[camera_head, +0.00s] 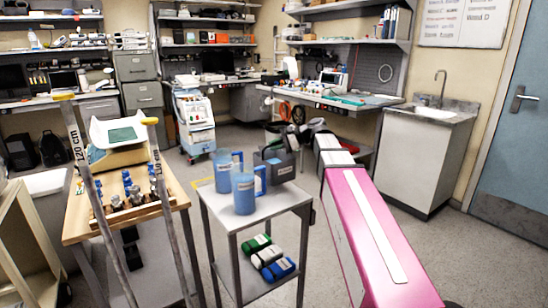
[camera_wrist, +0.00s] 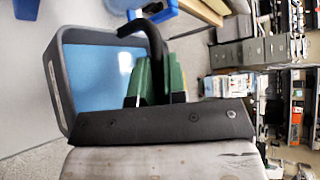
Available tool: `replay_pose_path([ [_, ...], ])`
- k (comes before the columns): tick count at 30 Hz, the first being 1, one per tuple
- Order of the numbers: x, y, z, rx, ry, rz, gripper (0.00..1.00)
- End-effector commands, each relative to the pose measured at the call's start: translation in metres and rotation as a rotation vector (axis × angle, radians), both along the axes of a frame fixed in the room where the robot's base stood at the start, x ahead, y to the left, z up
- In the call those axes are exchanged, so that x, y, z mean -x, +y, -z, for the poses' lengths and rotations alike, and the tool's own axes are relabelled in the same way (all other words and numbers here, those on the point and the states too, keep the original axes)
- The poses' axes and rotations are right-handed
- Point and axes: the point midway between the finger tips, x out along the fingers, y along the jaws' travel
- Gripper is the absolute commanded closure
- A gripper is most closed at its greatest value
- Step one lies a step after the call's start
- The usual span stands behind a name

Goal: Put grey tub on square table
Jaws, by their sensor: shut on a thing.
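The grey tub (camera_head: 277,165) has a pale label and is held behind the two blue jugs, at the far right corner of the small square table (camera_head: 275,205). I cannot tell whether its base touches the tabletop. My gripper (camera_head: 297,138) is shut on the tub's upper part. In the wrist view, the tub's grey rim (camera_wrist: 59,85) and blue inside lie left of my gripper's green fingers (camera_wrist: 160,82). A dark curved piece passes by the fingers. The fingertips are partly hidden.
Two blue jugs, one at the front (camera_head: 243,190) and one behind it (camera_head: 224,170), occupy the tabletop close to the tub. Several rolled items (camera_head: 268,257) lie on the lower shelf. A wooden table (camera_head: 110,215) with a scale stands at left. Bare tabletop shows at the front right.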

Motion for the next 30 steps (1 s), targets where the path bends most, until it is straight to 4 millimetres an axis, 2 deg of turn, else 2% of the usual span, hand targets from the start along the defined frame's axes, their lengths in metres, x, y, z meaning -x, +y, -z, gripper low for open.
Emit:
replay_pose_path([
  [8,0.003,0.005,0.009,-0.002,0.0,0.0,1.0],
  [17,0.003,0.005,0.04,-0.002,0.001,0.0,1.0],
  [24,0.003,0.004,0.043,-0.002,-0.001,0.0,1.0],
  [25,0.003,0.004,0.043,0.001,0.0,0.0,0.81],
  [27,0.003,0.004,0.043,0.001,0.0,0.0,0.62],
  [30,0.003,0.004,0.043,0.0,0.0,0.001,0.62],
])
